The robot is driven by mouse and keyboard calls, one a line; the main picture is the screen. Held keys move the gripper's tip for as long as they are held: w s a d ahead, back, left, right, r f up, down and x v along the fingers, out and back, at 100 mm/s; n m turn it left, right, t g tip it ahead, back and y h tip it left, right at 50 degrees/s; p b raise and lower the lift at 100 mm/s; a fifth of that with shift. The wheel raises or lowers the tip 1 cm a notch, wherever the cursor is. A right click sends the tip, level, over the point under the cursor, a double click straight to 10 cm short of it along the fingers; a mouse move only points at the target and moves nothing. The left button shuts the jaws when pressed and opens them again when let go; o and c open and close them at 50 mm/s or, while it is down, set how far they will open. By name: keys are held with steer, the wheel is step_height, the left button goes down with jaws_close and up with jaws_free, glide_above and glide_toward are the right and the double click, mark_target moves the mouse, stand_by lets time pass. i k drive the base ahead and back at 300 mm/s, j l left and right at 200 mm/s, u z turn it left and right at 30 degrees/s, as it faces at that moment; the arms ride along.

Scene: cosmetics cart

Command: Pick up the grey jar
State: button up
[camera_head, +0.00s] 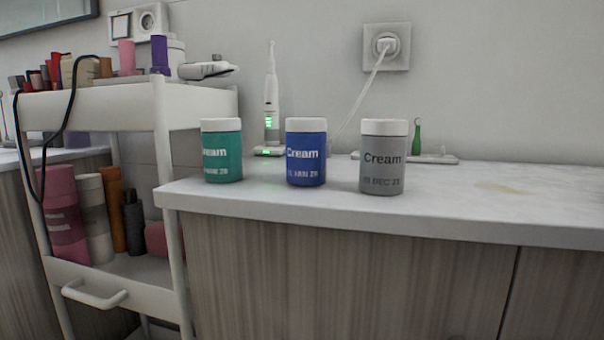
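The grey jar (382,160) stands upright on the white counter top (480,207), near its front edge. It has a white lid and dark "Cream" lettering with a date below. It is the rightmost of three similar jars. A blue jar (306,155) with a white lid stands to its left, apart from it. A green jar (221,153) with a white lid stands farther left. My gripper is not in the head view.
A white cart (100,110) with several cosmetics stands left of the counter. Behind the jars are an electric toothbrush (271,95) and a white tray (440,159) with a small green bottle (417,138). A cord hangs from the wall socket (386,47). The counter right of the grey jar is clear except for a stain.

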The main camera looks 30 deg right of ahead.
mark_target(383, 148)
steer(key=i+j+z, duration=0.25)
steer(key=i+j, duration=0.15)
steer(key=j, duration=0.25)
steer(key=i+j+z, duration=0.15)
steer(key=j, duration=0.25)
steer(key=i+j+z, duration=0.1)
steer(key=j, duration=0.25)
steer(key=k+l+u, duration=0.15)
steer(key=l, duration=0.35)
steer(key=k+l+u, duration=0.2)
steer(key=l, duration=0.25)
steer(key=k+l+u, duration=0.15)
steer(key=k+l, duration=0.2)
steer(key=i+j+z, duration=0.3)
steer(key=i+j, duration=0.2)
steer(key=j, duration=0.3)
steer(key=i+j+z, duration=0.15)
steer(key=j, duration=0.25)
steer(key=i, duration=0.05)
